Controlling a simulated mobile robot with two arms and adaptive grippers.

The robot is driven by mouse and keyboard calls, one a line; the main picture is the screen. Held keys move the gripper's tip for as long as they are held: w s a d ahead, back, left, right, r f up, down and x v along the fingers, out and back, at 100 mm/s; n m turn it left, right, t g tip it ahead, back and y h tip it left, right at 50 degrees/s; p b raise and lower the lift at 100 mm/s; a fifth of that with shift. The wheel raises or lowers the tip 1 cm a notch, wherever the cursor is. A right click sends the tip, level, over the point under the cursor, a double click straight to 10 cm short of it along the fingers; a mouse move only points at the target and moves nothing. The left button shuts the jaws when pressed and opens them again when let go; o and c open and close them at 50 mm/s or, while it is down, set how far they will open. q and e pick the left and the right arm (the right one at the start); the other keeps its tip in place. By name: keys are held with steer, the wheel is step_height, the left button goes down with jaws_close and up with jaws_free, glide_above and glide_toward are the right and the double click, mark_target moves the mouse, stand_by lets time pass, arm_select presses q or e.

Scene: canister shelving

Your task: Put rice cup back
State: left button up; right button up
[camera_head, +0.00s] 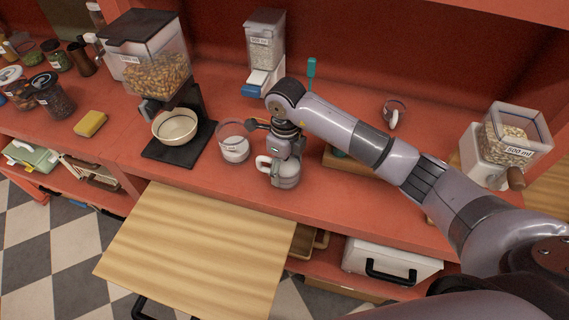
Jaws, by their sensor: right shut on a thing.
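My right gripper (283,157) points down over the red counter, near its front edge. It is shut on a pale, cup-like thing (288,174), partly hidden by the gripper. A light loop, like a handle, shows at its left side. I cannot tell for sure whether this is the rice cup. A clear cup (235,150) with white contents stands upright just left of the gripper, apart from the held thing. A dispenser with white grains (264,52) stands at the back wall. My left gripper is not in view.
A nut dispenser (158,75) has a cream bowl (175,127) under it. Another dispenser (507,138) stands at the right, and a small clear cup (396,112) lies behind my arm. A yellow sponge (90,123) and jars (52,94) are at left. A wooden board (198,250) juts out in front.

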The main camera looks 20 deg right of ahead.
steer(key=o, duration=1.4)
steer(key=shift+f, duration=0.1)
steer(key=shift+o, duration=0.2)
steer(key=shift+r, duration=0.25)
steer(key=shift+w+r+b, duration=0.1)
steer(key=shift+r+b, duration=0.2)
steer(key=shift+r, duration=0.05)
step_height(320, 180, up, 10)
steer(key=b, duration=0.3)
steer(key=shift+d, duration=0.1)
steer(key=shift+r, duration=0.6)
